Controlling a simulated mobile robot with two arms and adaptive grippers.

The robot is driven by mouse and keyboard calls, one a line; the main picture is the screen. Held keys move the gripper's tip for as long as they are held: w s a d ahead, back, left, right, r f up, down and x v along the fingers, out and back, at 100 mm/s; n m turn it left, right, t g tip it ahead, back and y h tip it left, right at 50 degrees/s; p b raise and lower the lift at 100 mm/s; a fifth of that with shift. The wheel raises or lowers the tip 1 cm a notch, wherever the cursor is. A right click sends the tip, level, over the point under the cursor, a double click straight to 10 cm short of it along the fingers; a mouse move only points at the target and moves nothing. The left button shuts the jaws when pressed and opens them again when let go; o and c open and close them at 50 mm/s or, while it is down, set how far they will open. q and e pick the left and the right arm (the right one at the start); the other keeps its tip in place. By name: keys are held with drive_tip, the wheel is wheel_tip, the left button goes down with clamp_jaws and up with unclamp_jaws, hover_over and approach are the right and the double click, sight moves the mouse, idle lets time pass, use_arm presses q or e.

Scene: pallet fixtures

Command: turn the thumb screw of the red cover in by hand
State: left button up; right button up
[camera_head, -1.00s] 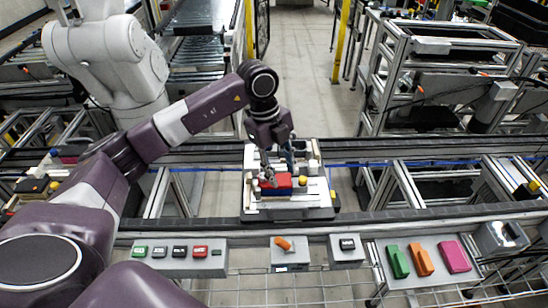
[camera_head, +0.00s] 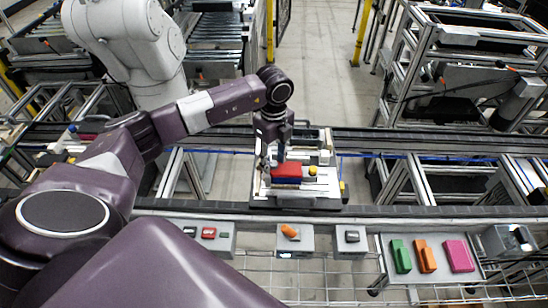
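The red cover (camera_head: 287,169) lies on a blue part (camera_head: 288,181) on the pallet fixture (camera_head: 322,202) in the middle of the head view. My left gripper (camera_head: 271,162) points down at the back left of the cover. Its two dark fingers appear apart, one at the cover's left side and one behind it. I see nothing held between them, and I cannot tell whether they touch the cover. The thumb screw cannot be made out; it is small or hidden by the gripper. My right gripper is not in view.
A yellow knob (camera_head: 312,171) stands right of the cover on the fixture. Rails run in front of and behind the pallet.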

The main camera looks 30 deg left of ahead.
use_arm(q)
drive_tip(key=shift+s, duration=0.1)
drive_tip(key=shift+c, duration=0.7)
clamp_jaws()
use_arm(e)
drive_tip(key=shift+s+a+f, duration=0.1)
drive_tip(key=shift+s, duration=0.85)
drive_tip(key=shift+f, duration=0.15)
